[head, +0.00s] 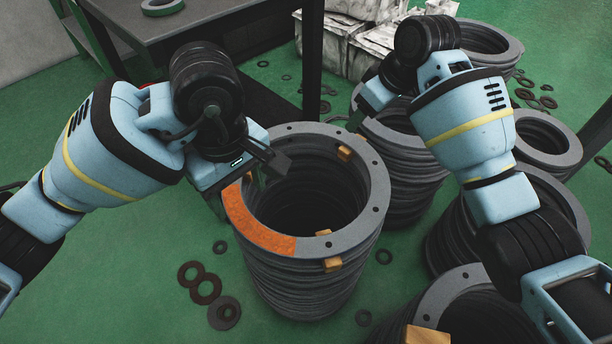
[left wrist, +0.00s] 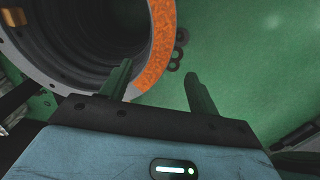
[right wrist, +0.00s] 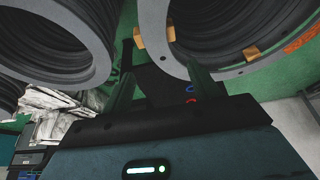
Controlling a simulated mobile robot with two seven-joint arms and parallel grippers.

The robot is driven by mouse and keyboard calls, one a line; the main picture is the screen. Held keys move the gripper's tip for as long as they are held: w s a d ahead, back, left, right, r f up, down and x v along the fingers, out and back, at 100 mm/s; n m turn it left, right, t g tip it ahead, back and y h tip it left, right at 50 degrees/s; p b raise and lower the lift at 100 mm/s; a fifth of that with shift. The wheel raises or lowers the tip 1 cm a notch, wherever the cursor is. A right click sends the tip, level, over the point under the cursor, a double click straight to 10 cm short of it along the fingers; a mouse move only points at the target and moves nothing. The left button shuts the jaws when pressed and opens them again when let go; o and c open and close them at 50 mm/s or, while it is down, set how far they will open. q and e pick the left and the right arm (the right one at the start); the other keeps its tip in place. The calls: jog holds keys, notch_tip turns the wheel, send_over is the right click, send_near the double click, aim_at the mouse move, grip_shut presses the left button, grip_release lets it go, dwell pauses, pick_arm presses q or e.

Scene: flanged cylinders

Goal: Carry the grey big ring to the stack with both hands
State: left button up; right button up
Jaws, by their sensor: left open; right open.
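A grey big ring (head: 375,190) with an orange patch (head: 258,232) lies on top of the central stack of grey rings (head: 310,290). My left gripper (head: 268,163) is open at the left rim of this ring. In the left wrist view the orange-marked rim (left wrist: 158,50) shows at the open fingers, with no grip on it. My right gripper (head: 366,108) is near the far right side of the stack, its fingertips poorly seen there. In the right wrist view it is open (right wrist: 160,82), with the grey rim (right wrist: 185,62) close to one finger.
More ring stacks stand behind and to the right, one (head: 405,160) close behind the central stack. Small wooden blocks (head: 332,265) sit at its rim. A dark table (head: 210,22) with a grey ring (head: 161,6) is at upper left. Flat washers (head: 205,288) lie on the green floor.

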aim_at(249, 222)
pick_arm(q)
jog(key=shift+f, duration=3.9)
pick_arm(e)
jog(key=shift+x, duration=3.95)
pick_arm(q)
grip_shut()
pick_arm(e)
grip_shut()
pick_arm(q)
jog(key=shift+w+r, duration=0.1)
jog(key=shift+r, duration=0.05)
pick_arm(e)
jog(key=shift+w+r, duration=0.15)
jog(key=shift+r, duration=0.1)
